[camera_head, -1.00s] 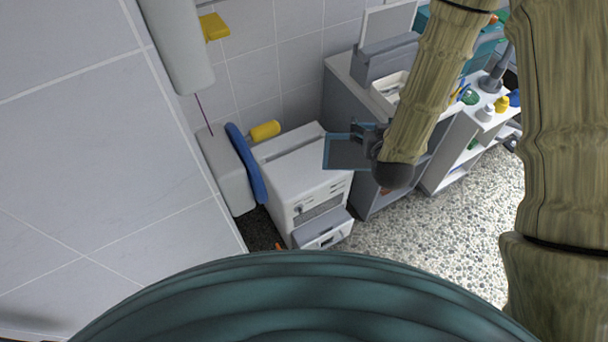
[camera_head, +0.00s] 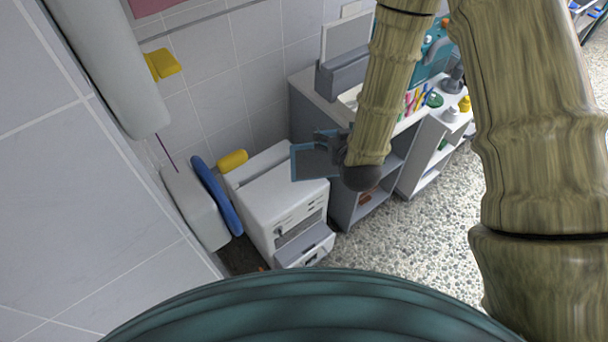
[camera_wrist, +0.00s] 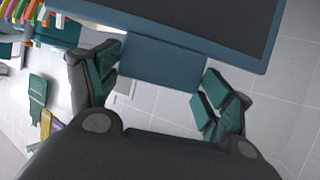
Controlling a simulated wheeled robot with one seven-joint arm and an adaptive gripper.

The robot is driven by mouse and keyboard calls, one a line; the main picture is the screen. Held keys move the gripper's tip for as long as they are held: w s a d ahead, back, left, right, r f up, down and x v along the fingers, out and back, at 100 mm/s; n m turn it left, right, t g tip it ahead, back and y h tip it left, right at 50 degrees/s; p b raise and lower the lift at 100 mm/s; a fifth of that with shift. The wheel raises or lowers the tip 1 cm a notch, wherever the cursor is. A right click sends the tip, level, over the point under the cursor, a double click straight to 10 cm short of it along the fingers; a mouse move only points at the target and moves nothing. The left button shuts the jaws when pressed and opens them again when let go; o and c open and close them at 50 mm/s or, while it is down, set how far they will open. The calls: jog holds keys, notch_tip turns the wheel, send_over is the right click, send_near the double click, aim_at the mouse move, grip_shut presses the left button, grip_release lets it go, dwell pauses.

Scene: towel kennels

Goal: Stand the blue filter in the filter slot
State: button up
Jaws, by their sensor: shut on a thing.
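The blue filter (camera_head: 316,163) is a flat panel with a blue frame and a dark grey face. My gripper (camera_head: 334,146) is shut on it and holds it in the air. In the head view it overlaps the right end of the white machine's top. In the wrist view the filter (camera_wrist: 200,22) fills the top, and my gripper's two fingers (camera_wrist: 163,78) are on either side of its blue tab. The white machine (camera_head: 278,196) stands on the floor by the wall. A long groove (camera_head: 258,169) along its top looks like the filter slot; the filter is apart from it.
A grey cabinet (camera_head: 309,104) stands right of the machine, with a shelf unit (camera_head: 428,150) of bottles beyond. A blue oval pad (camera_head: 216,195) and grey box (camera_head: 193,207) lie left. A yellow cylinder (camera_head: 232,160) is behind the machine. Speckled floor (camera_head: 400,235) is clear in front.

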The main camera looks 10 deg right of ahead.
jog(key=w+a+f+n+y+b, duration=0.2)
jog(key=w+a+f+b, duration=0.1)
jog(key=w+a, duration=0.2)
jog(key=w+a+f+n+g+y+b, duration=0.1)
jog(key=w+a+f+y+b, duration=0.1)
jog(key=w+a+f+b, duration=0.2)
jog(key=w+a+f+n+y+b, duration=0.2)
jog(key=w+a+f+b, duration=0.2)
jog(key=w+a, duration=0.4)
jog(key=shift+a+n+g, duration=0.3)
jog(key=shift+a+g, duration=0.1)
jog(key=shift+a, duration=1.35)
jog(key=shift+f, duration=0.1)
jog(key=shift+f+b, duration=0.75)
jog(key=shift+f, duration=0.7)
jog(key=shift+f+b, duration=0.55)
jog(key=shift+f, duration=0.45)
